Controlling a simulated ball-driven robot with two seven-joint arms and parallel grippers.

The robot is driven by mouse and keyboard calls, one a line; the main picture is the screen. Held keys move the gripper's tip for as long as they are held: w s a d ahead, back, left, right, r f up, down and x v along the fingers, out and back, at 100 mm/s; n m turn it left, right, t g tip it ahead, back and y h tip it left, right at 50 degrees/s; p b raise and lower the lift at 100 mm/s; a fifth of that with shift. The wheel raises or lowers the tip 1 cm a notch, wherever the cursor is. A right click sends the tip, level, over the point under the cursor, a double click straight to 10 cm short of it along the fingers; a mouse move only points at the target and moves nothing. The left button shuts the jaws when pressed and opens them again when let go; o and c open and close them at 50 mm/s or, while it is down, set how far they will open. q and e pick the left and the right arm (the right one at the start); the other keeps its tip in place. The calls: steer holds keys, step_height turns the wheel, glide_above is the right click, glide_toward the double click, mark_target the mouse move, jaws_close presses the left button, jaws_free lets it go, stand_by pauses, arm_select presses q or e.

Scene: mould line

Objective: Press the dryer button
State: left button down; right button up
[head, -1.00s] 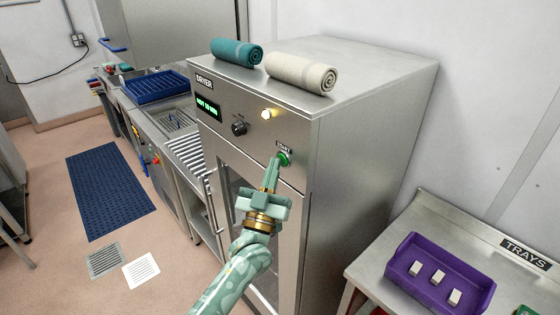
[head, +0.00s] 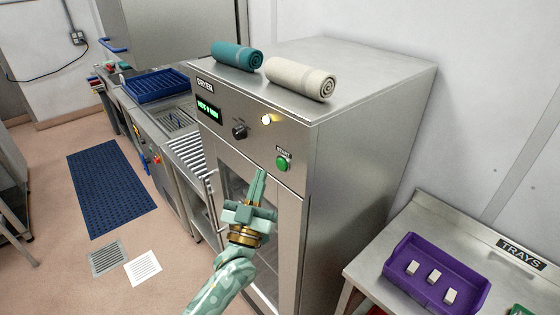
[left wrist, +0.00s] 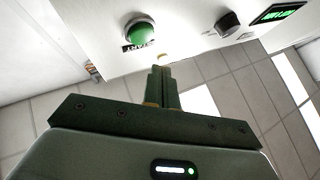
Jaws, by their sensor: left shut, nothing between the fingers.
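The steel dryer (head: 345,165) stands in the middle of the head view, with a green start button (head: 283,163) on its front panel. The button also shows in the left wrist view (left wrist: 141,31), near the top. My left gripper (head: 259,176) is shut and empty. Its fingertips are below and left of the button in the head view, apart from it. In the left wrist view the fingertips (left wrist: 160,70) point toward the panel, with a gap to the button. A lamp (head: 267,119) on the panel is lit, and the display (head: 208,109) glows green. My right gripper is not in view.
A teal rolled towel (head: 237,55) and a cream one (head: 299,78) lie on top of the dryer. A dark knob (head: 240,131) sits left of the button. At the right, a purple tray (head: 447,297) with white blocks is on a steel table (head: 425,215).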

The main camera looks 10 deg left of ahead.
arm_select(q)
steer(key=shift+s+a+p, duration=0.45)
steer(key=shift+s+a, duration=0.35)
steer(key=shift+s, duration=0.15)
